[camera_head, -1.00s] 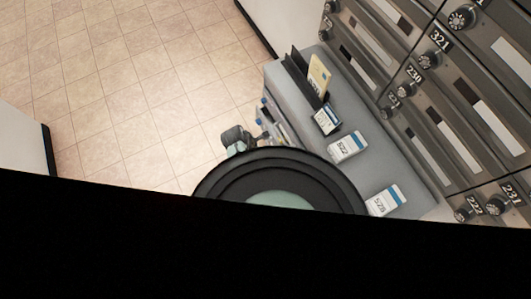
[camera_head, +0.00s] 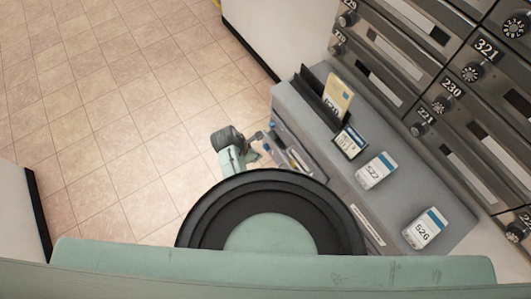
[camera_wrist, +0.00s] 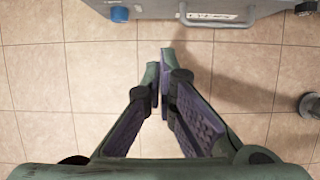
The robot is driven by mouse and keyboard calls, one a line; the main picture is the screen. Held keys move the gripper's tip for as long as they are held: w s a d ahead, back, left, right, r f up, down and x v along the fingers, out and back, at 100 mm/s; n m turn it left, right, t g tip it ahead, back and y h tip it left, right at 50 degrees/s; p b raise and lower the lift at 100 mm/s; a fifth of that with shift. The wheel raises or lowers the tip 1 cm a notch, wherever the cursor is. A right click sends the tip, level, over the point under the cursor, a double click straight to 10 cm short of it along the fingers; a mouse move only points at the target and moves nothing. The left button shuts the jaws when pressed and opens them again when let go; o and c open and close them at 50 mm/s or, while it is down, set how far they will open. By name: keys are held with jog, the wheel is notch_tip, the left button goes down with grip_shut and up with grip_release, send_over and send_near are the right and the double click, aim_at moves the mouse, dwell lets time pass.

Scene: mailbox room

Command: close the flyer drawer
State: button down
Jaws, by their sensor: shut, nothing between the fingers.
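The flyer drawer (camera_head: 293,157) stands partly open on the front side of the grey cabinet, with papers showing inside; my own arm hides part of it. In the wrist view a grey front with a pale label and a bar handle (camera_wrist: 222,20) lies along the top edge; it appears to be the drawer's front. My gripper (camera_wrist: 165,58) is shut and empty, its fingertips pointing towards that front. In the picture they are a little short of the handle, and no contact shows. In the head view the fingers are hard to make out.
The grey cabinet top (camera_head: 310,125) holds a dark holder with a yellow card (camera_head: 338,97) and several small boxes, one marked 522 (camera_head: 376,170). A wall of numbered mailboxes (camera_head: 455,90) rises behind. A blue knob (camera_wrist: 120,14) is left of the handle. Tiled floor (camera_head: 110,100) is open at left.

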jog(key=w+d+f, duration=0.4)
jog(key=d+f, duration=0.2)
jog(key=f, duration=0.3)
jog(key=shift+w+d, duration=0.15)
jog(key=shift+w, duration=0.1)
jog(key=shift+f, duration=0.1)
jog(key=shift+w+d, duration=0.75)
jog(key=shift+d, duration=0.25)
jog(key=shift+w+d, duration=0.7)
jog(key=shift+d, duration=0.25)
